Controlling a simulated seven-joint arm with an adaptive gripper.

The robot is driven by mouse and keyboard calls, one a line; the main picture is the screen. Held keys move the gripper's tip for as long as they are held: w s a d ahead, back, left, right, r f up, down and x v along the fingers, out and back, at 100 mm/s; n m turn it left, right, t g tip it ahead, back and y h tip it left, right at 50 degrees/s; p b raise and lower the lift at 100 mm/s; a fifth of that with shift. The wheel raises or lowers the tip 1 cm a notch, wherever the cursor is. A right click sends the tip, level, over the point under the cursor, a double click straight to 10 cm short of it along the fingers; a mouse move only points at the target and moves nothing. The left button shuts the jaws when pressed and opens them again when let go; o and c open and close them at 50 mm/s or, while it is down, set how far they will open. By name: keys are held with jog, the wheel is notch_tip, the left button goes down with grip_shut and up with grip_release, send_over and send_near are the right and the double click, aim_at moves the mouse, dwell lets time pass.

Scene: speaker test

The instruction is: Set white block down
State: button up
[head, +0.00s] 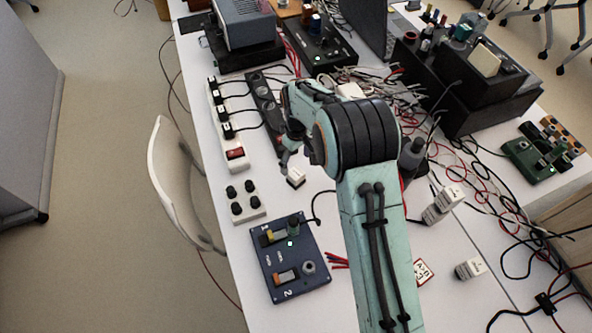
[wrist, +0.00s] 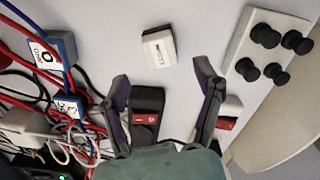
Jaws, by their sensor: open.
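The white block (head: 296,178) rests on the white table in the head view, just beyond my gripper (head: 285,163). In the wrist view the white block (wrist: 160,48) shows a small dark printed label on one side. It lies slightly tilted in the picture, ahead of my gripper (wrist: 163,84). The block is clear of both fingers in the wrist view. In the head view my own arm hides part of the table behind it.
A white box with several black knobs (head: 242,201) stands left of the block, and a dark blue panel (head: 275,285) below it. A white power strip (head: 222,125) and a black one (head: 264,98) lie nearby. Cables clutter the right side. Bare table surrounds the block.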

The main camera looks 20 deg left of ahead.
aim_at(297, 173)
notch_tip(297, 173, up, 5)
jog(key=shift+r, duration=0.1)
jog(key=s+d+r+m, duration=0.35)
jog(key=d+r, duration=0.25)
jog(key=d, duration=0.3)
jog(key=s+d+r+m, duration=0.3)
jog(key=s+d+r, duration=0.25)
jog(key=d, duration=0.35)
jog(key=s+d+m, duration=0.3)
jog(key=s+d, duration=0.1)
jog(key=s, duration=0.3)
jog(key=s+d+m, duration=0.3)
jog(key=s+d, duration=0.1)
jog(key=s, duration=0.4)
jog(key=shift+d+r+y, duration=0.2)
jog(key=shift+d+y, duration=0.05)
jog(key=shift+y, duration=0.15)
